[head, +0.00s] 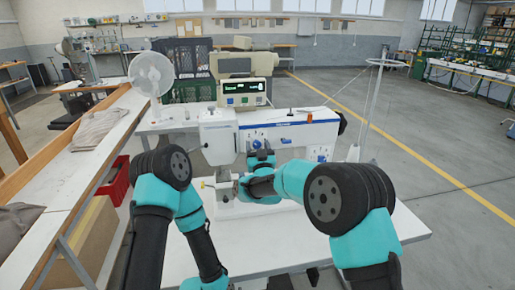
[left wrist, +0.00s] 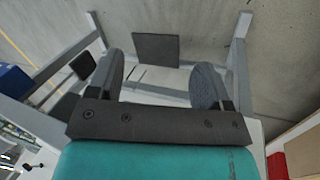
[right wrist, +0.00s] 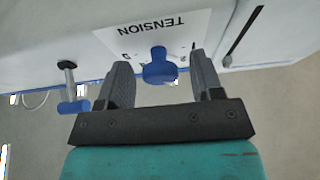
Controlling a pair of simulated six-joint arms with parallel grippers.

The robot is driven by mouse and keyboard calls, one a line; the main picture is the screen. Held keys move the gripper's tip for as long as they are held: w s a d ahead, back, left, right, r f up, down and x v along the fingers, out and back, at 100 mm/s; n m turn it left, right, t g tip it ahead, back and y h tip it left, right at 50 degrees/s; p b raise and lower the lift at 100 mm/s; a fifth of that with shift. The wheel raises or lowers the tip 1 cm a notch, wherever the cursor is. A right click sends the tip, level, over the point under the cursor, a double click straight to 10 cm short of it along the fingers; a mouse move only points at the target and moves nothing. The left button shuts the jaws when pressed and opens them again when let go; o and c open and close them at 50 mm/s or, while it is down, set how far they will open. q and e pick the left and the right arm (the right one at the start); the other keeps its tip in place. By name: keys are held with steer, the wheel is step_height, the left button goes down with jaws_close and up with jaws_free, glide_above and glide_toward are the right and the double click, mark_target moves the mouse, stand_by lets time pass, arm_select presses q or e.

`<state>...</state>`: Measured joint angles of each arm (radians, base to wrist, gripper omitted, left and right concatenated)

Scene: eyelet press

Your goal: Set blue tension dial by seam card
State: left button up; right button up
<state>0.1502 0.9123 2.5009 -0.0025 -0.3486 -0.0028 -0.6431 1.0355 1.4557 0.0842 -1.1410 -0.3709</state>
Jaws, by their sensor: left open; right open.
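The blue tension dial (right wrist: 160,68) sits on the white machine face in the right wrist view, beside a white panel (right wrist: 155,32) whose word TENSION appears upside down. My right gripper (right wrist: 161,80) is open, with one finger on each side of the dial; I cannot tell whether either touches it. In the head view the right gripper (head: 258,150) is at the machine's front and mostly hides the dial area. My left gripper (left wrist: 158,75) is open and empty, above a framed stand or table base. I cannot make out a seam card.
The white sewing machine (head: 290,132) stands on a white table (head: 320,240). A blue-ended lever (right wrist: 73,104) hangs left of the dial in the right wrist view. A display box (head: 244,92), a fan (head: 151,74) and a thread stand (head: 372,100) stand around it.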

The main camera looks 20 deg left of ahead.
steer(key=c, duration=0.9)
steer(key=shift+m+h, duration=0.4)
steer(key=shift+m, duration=0.1)
steer(key=m+h, duration=0.1)
steer(key=m, duration=0.2)
steer(key=m+t+h, duration=0.1)
steer(key=m+h, duration=0.1)
steer(key=m, duration=0.1)
steer(key=shift+s+a, duration=0.1)
steer(key=m+h, duration=0.1)
steer(key=m, duration=0.2)
steer(key=m+h, duration=0.1)
steer(key=m, duration=0.2)
steer(key=shift+r+g+h, duration=0.1)
steer(key=shift+g+h, duration=0.2)
steer(key=shift+h, duration=0.1)
steer(key=m, duration=0.2)
steer(key=m+g+h, duration=0.1)
steer(key=m, duration=0.2)
steer(key=shift+a+r+h, duration=0.1)
steer(key=shift+h, duration=0.2)
steer(key=shift+m+g+h, duration=0.4)
steer(key=shift+m+g, duration=0.4)
steer(key=shift+m, duration=1.4)
